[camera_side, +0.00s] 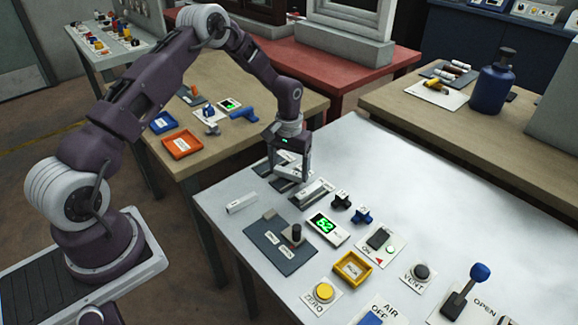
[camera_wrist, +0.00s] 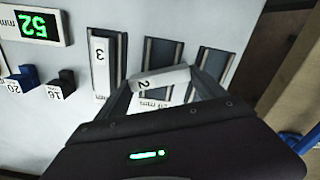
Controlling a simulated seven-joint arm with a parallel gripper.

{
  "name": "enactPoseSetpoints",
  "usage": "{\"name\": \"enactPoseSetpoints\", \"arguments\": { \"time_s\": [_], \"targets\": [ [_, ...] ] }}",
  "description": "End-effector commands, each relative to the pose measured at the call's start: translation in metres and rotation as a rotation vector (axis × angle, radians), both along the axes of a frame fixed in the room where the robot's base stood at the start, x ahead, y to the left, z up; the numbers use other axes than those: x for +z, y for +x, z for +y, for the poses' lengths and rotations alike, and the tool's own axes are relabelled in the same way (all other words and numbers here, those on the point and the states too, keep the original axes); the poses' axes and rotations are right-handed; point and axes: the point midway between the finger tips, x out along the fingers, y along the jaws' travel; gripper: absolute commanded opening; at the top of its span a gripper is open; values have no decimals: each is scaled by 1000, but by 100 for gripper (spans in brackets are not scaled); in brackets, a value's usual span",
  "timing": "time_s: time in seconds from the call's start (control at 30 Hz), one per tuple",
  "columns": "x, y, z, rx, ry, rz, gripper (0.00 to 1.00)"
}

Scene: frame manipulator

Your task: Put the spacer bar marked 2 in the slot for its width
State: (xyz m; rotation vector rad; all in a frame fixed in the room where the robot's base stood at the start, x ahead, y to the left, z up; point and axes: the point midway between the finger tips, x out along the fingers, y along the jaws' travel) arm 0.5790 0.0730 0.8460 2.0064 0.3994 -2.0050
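The white spacer bar marked 2 (camera_wrist: 160,80) spans between the fingertips of my gripper (camera_wrist: 162,82), an end at each finger. It lies turned across the middle slot (camera_wrist: 161,52), over its near part. In the side view my gripper (camera_side: 289,177) is low over the slot row, and the bar is hard to make out there. The middle slot and the right slot (camera_wrist: 213,63) show dark, open channels in the wrist view. The left slot (camera_wrist: 120,58) has a white bar marked 3 (camera_wrist: 100,62) along it. The width labels are partly hidden or too blurred to read.
Another white bar (camera_side: 242,203) lies on the table left of the slots. A green display reading 52 (camera_side: 323,226), black (camera_side: 342,201) and blue (camera_side: 362,215) small blocks, and a dark plate with a black knob (camera_side: 296,233) stand nearby.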

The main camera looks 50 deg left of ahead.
Motion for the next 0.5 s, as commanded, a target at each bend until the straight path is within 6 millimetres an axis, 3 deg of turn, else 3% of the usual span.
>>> {"name": "enactPoseSetpoints", "arguments": {
  "time_s": [0.03, 0.1, 0.33, 0.5],
  "targets": [
    [0, 0, 0, 0, 0, 0, 89],
    [0, 0, 0, 0, 0, 0, 100],
    [2, 0, 0, 0, 0, -1, 100],
    [34, 2, 1, 0, 2, -6, 100]
  ]
}}
